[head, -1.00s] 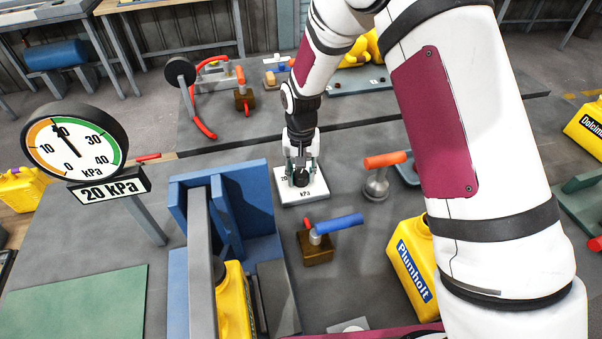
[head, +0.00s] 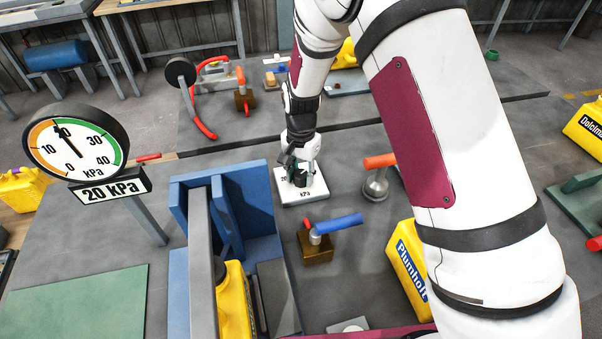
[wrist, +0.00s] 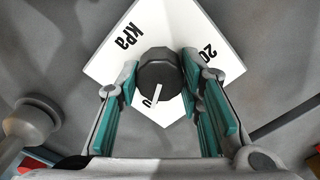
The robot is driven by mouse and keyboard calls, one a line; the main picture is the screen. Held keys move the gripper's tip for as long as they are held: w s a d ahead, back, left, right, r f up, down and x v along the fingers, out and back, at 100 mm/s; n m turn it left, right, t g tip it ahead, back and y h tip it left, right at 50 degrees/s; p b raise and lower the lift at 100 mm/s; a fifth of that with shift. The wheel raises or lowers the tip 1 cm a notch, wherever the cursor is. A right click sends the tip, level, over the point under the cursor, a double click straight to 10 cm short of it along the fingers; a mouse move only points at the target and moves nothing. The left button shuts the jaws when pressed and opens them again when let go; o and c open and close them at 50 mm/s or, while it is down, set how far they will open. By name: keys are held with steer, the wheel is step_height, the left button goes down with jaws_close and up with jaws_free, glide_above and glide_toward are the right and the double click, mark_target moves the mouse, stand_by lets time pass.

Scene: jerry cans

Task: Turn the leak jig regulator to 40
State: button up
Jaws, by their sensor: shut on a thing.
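The regulator is a black knob (head: 301,180) on a white square plate (head: 316,190) marked kPa. My gripper (head: 302,172) points down over it, shut on the knob. In the wrist view the knob (wrist: 158,70) sits between the far ends of the teal-padded fingers (wrist: 160,82). Its white pointer line faces the bottom of that view, toward a partly hidden mark ending in 0. A printed 20 shows right of the knob. The round gauge (head: 75,146) has its needle near 20, and the sign (head: 110,187) below reads 20 kPa.
A blue fixture (head: 225,205) with a yellow can (head: 234,300) stands left of the plate. A blue-handled valve (head: 318,238) is in front, and an orange-handled post (head: 377,180) is to the right. A Plumholt can (head: 408,262) stands beside my arm.

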mark_target(301, 173)
stand_by(0.3)
steer(key=o, duration=1.2)
steer(key=shift+c, duration=0.2)
step_height(301, 173, up, 12)
